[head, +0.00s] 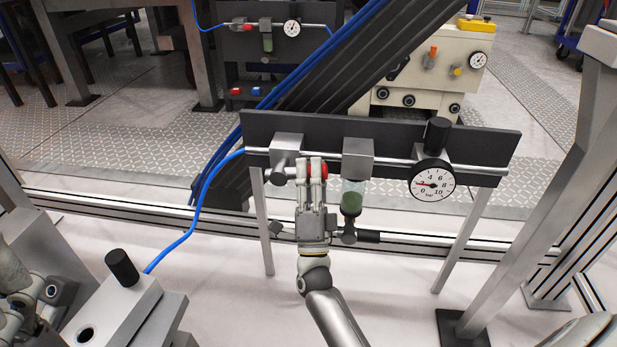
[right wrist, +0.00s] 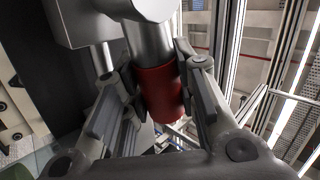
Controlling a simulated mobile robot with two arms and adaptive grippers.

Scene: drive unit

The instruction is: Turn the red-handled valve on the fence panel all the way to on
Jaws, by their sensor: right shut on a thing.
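The fence panel (head: 400,140) is a dark grey board on two legs in the middle of the head view. Its valve has a grey block (head: 287,143) on a silver pipe and a red handle (head: 323,170), mostly covered by my right gripper (head: 311,172). In the right wrist view, the red sleeve of the handle (right wrist: 160,92) sits at the end of a silver stem, between the two fingers of my right gripper (right wrist: 160,98). They are shut on it. Part of my left arm shows at the lower left of the head view, but I cannot make out its gripper.
Right of the valve are a filter bowl with green contents (head: 352,197) and a dial gauge (head: 432,182), its needle pointing left near the low numbers. A blue hose (head: 200,195) runs to the panel's left end. A grey block with a black knob (head: 122,268) stands lower left.

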